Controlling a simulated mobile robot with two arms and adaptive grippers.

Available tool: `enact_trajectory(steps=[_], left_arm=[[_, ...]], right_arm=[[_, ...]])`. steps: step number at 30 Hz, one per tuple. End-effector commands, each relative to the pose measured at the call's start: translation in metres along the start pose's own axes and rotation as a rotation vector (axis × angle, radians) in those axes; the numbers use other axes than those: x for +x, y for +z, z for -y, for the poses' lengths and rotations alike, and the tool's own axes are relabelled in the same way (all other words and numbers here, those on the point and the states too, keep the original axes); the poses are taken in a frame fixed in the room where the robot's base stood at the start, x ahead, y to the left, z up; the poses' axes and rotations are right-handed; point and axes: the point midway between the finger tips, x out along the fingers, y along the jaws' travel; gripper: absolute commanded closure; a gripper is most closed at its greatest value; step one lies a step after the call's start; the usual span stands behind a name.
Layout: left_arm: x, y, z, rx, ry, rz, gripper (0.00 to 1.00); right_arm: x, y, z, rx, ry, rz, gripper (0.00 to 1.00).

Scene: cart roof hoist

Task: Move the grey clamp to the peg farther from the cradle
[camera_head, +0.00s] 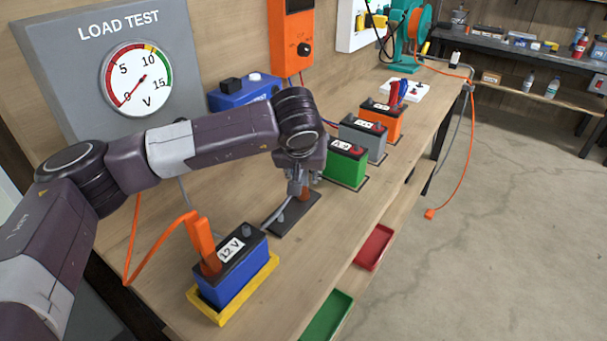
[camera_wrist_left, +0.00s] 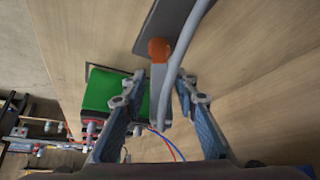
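The grey clamp (camera_wrist_left: 160,95) shows in the left wrist view, next to a copper-coloured peg (camera_wrist_left: 158,48) at one end of a dark plate (camera_wrist_left: 165,22). Its grey cable (camera_wrist_left: 186,55) runs beside it. My left gripper (camera_wrist_left: 158,92) has its fingers apart on both sides of the clamp, with gaps visible. In the head view my left gripper (camera_head: 301,190) points down over the far end of the dark plate (camera_head: 284,229) and hides most of the clamp. The yellow cradle (camera_head: 233,306) holds a blue 12 V battery (camera_head: 232,284). My right gripper is not in view.
An orange clamp (camera_head: 202,245) stands on the blue battery. Green (camera_head: 346,165), grey (camera_head: 364,140) and orange (camera_head: 381,124) batteries stand in a row beyond the plate. Red (camera_head: 375,247) and green (camera_head: 328,318) bins sit below the bench's front edge.

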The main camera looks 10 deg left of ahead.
Motion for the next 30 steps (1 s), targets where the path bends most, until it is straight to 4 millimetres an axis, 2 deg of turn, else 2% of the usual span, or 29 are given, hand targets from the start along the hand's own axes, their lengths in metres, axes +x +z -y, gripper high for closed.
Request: enact_trajectory(steps=[7,10,12,24,30], left_arm=[[0.000,0.000,0.000,0.000,0.000,0.001,0.64],[0.000,0.001,0.000,0.000,0.000,0.001,0.64],[-0.004,0.000,0.000,0.000,0.000,0.000,0.64],[-0.060,0.000,0.001,0.001,0.000,-0.002,0.64],[-0.077,0.000,0.001,-0.001,0.000,0.000,0.64]], right_arm=[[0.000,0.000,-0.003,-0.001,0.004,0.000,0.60],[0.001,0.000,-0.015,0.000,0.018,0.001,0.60],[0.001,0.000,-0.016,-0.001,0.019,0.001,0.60],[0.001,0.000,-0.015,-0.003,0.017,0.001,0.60],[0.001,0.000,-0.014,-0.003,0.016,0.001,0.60]])
